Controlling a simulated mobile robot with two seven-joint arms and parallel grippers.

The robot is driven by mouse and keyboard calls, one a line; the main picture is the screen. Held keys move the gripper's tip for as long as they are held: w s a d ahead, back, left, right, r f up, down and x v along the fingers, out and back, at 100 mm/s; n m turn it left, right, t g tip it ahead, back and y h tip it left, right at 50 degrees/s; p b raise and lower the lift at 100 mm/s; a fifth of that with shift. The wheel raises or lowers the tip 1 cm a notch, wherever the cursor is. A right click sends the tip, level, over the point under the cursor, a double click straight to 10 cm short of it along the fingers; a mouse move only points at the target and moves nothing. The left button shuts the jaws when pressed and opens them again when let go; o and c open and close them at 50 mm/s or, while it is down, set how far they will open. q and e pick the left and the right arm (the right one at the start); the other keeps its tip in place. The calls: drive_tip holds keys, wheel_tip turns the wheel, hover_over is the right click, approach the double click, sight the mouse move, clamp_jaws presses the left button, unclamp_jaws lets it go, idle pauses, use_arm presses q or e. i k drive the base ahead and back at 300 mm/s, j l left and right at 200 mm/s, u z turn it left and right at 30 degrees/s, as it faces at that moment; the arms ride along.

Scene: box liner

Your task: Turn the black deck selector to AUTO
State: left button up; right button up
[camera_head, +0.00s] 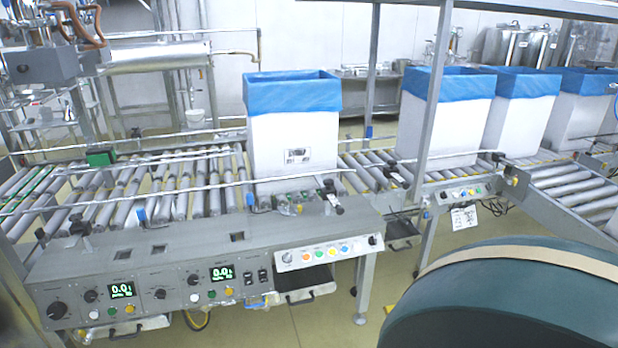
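A grey control console (150,262) stands in front of the roller conveyor. A white button panel (328,254) on its right part carries coloured buttons and a small black knob (374,241) at its right end. A larger black rotary knob (57,310) sits at the far left of the console's front face, with smaller black knobs further right. The labels are too small to read, so I cannot tell which knob is the deck selector or where it points. Neither of my grippers is in view.
White boxes with blue liners (292,92) stand on the conveyor (190,190). Two green displays (121,289) are on the console front. A large dark teal rounded body (510,305) with a beige band fills the lower right. Open floor (340,318) shows before the console.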

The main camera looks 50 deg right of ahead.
sight(372, 241)
drive_tip(key=z, duration=1.7)
drive_tip(key=l+u, duration=0.35)
drive_tip(key=l, duration=0.4)
drive_tip(key=l+u, duration=0.35)
drive_tip(key=l, duration=0.45)
drive_tip(key=i+l+u, duration=0.2)
drive_tip(key=i, duration=0.35)
drive_tip(key=i+u, duration=0.2)
drive_tip(key=i, duration=0.3)
drive_tip(key=l, duration=0.05)
